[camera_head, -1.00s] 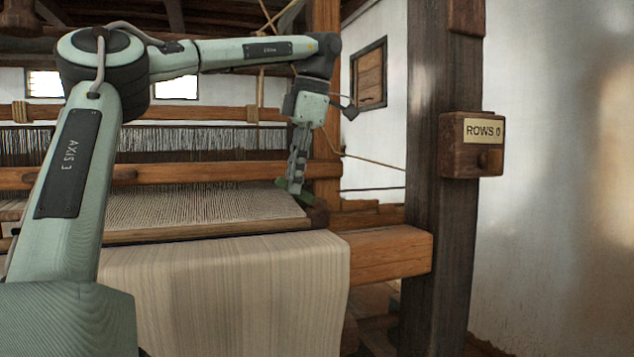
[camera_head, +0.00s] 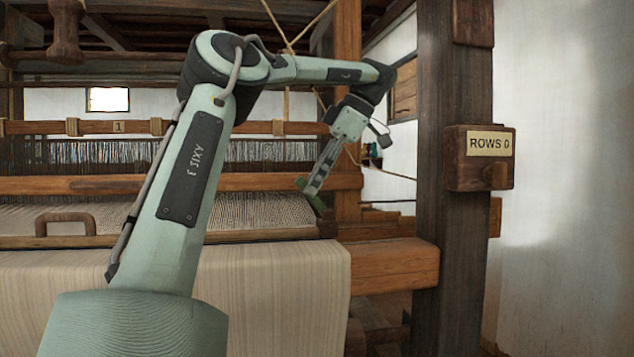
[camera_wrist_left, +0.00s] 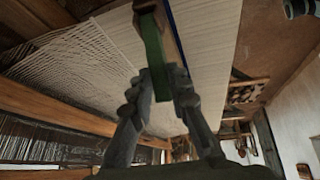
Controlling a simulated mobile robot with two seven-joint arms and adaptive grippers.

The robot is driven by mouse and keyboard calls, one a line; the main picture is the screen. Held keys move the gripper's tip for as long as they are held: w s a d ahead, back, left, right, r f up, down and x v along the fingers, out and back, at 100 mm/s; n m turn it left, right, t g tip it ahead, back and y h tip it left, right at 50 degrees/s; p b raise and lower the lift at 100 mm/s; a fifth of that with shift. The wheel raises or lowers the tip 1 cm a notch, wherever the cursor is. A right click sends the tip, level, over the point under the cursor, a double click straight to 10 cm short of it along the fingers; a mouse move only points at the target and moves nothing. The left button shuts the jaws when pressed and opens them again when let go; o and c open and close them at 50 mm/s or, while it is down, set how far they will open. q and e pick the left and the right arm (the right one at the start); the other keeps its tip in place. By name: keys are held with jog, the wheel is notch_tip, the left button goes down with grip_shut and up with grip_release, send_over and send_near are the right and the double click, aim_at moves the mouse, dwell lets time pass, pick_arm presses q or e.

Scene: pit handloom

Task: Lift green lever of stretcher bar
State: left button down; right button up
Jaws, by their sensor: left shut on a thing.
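The green lever (camera_wrist_left: 153,45) runs between the fingers of my left gripper (camera_wrist_left: 160,88) in the left wrist view. In the head view my left gripper (camera_head: 313,187) reaches down from the upper right and is shut on the green lever (camera_head: 318,203), at the right end of the woven strip. The lever looks tilted there. The stretcher bar itself is hard to make out, though a blue edge shows beside the lever in the wrist view. The fingers partly hide the lever. My right gripper is not in view.
Woven cloth (camera_head: 270,285) hangs over the front beam (camera_head: 395,265). A dark post (camera_head: 440,230) with a "ROWS 0" box (camera_head: 480,158) stands to the right. Warp threads and heddles (camera_head: 270,152) lie behind the gripper. A wooden handle (camera_head: 66,217) stands at left.

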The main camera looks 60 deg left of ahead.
pick_arm(q)
jog(key=c, duration=1.4)
grip_release()
jog(key=shift+c, duration=0.2)
